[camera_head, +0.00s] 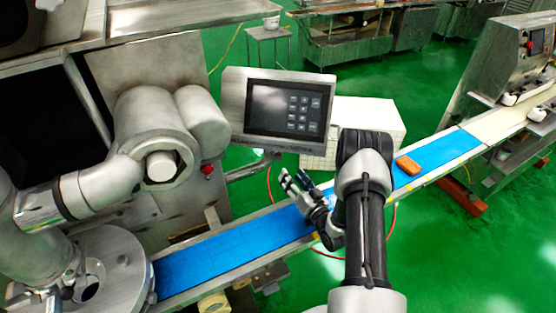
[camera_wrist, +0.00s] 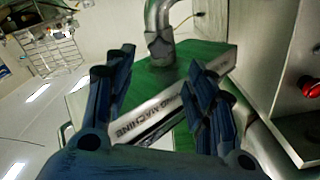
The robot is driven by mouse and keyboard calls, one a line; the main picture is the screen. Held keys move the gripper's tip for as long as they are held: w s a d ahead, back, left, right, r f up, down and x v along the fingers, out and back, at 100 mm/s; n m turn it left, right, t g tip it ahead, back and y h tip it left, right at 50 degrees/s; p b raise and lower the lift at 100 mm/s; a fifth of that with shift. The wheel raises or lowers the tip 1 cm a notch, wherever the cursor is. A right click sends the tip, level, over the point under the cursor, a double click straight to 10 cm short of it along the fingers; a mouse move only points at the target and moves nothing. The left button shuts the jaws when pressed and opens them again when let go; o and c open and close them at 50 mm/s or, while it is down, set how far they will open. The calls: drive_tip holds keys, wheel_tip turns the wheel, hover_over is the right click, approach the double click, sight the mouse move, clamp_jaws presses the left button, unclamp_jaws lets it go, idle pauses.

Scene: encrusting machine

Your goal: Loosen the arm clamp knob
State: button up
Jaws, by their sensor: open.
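I cannot clearly make out the arm clamp knob in either view. The control panel (camera_head: 285,108), a grey screen unit with keys, stands on a support arm (camera_head: 250,170) beside the machine. In the wrist view a bent grey pipe (camera_wrist: 158,20) with a collar (camera_wrist: 160,48) meets the panel housing (camera_wrist: 150,115), which is lettered "MACHINE". My gripper (camera_head: 293,181) is open and empty, below the panel and above the blue conveyor belt. In the wrist view its dark fingers (camera_wrist: 160,65) stand apart, with the housing seen between them and partly hidden by them.
A red button (camera_head: 207,170) sits on the machine's side and shows in the wrist view (camera_wrist: 310,86). A white cabinet (camera_head: 370,118) stands behind.

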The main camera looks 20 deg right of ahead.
sight(279, 159)
drive_tip(key=w+b, duration=0.2)
drive_tip(key=w, duration=0.9)
drive_tip(key=shift+a, duration=0.2)
drive_tip(key=shift+c, duration=0.4)
drive_tip(key=c, duration=1)
